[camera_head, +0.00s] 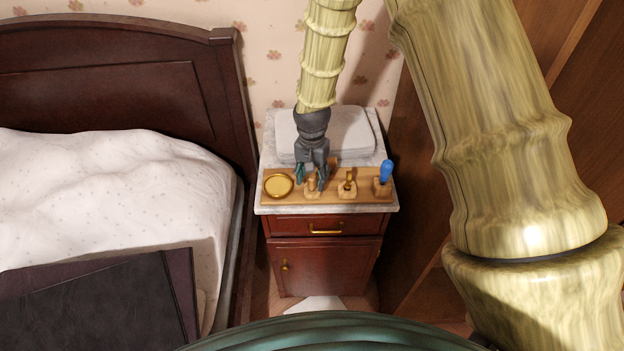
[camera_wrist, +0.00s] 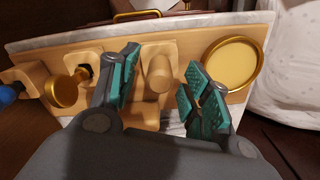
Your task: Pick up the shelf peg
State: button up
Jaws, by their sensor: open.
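A wooden peg with a rounded end, which I take to be the shelf peg (camera_wrist: 158,73), stands in a wooden block on a tan board (camera_head: 330,196) on the nightstand. In the head view my gripper (camera_head: 312,181) reaches down over the board from behind and partly hides the peg. In the wrist view my gripper (camera_wrist: 166,96) is open, with one teal-padded finger on each side of the peg. Gaps show between the peg and both pads. The peg's lower part is hidden in its block.
A gold dish (camera_head: 278,185) lies left of my gripper. A brass-knobbed piece (camera_head: 348,180) in a wooden block and a blue-handled tool (camera_head: 386,170) stand to its right. Folded white cloth (camera_head: 352,132) lies behind on the nightstand's pale top (camera_head: 275,207). The bed is at left.

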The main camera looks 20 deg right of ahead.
jog(key=shift+f, duration=0.9)
jog(key=c, duration=0.9)
jog(key=shift+c, duration=0.2)
jog(key=shift+r, duration=0.15)
